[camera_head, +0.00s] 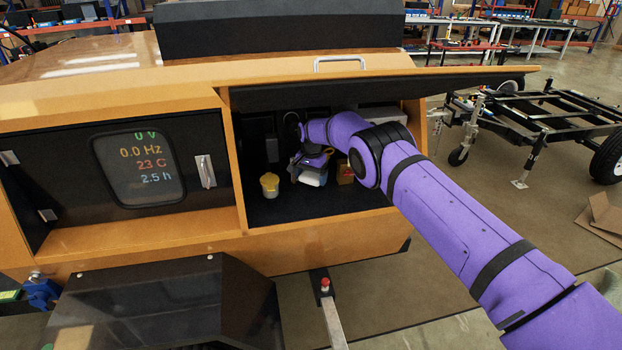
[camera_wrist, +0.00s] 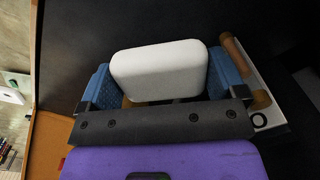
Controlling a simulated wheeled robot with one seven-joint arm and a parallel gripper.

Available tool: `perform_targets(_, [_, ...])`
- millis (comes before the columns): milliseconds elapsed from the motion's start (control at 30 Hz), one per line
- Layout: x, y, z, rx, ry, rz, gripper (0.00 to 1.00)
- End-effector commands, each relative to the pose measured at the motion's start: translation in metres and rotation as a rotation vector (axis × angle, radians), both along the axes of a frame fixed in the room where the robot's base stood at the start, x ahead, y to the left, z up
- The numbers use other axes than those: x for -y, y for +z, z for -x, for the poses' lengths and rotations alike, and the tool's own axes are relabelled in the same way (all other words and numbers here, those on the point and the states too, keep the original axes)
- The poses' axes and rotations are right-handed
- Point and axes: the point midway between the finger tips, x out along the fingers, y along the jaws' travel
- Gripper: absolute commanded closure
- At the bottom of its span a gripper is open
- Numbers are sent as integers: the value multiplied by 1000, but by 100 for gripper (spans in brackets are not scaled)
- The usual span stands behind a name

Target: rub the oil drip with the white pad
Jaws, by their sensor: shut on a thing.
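The white pad (camera_wrist: 160,72) is a rounded white block held between the two blue fingers of my gripper (camera_wrist: 165,85) in the wrist view. In the head view my gripper (camera_head: 311,166) is inside the open compartment of the orange light tower, and the pad (camera_head: 313,178) shows below it, above or at the compartment floor; I cannot tell if it touches. The oil drip cannot be made out in either view.
A yellow-lidded white container (camera_head: 270,185) stands left of my gripper on the dark floor of the compartment (camera_head: 300,208). A brown object (camera_head: 346,172) is close on the right. The raised door (camera_head: 370,90) hangs over the opening. A display panel (camera_head: 139,168) is at left.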

Motion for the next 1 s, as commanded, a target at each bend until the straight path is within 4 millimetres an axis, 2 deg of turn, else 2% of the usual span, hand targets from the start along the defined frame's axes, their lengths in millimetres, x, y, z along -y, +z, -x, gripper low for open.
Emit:
perform_targets(233, [0,4,0,1,0,-1,32])
perform_targets(600, [0,29,0,1,0,-1,32])
perform_targets(1000, [0,30,0,1,0,0,32])
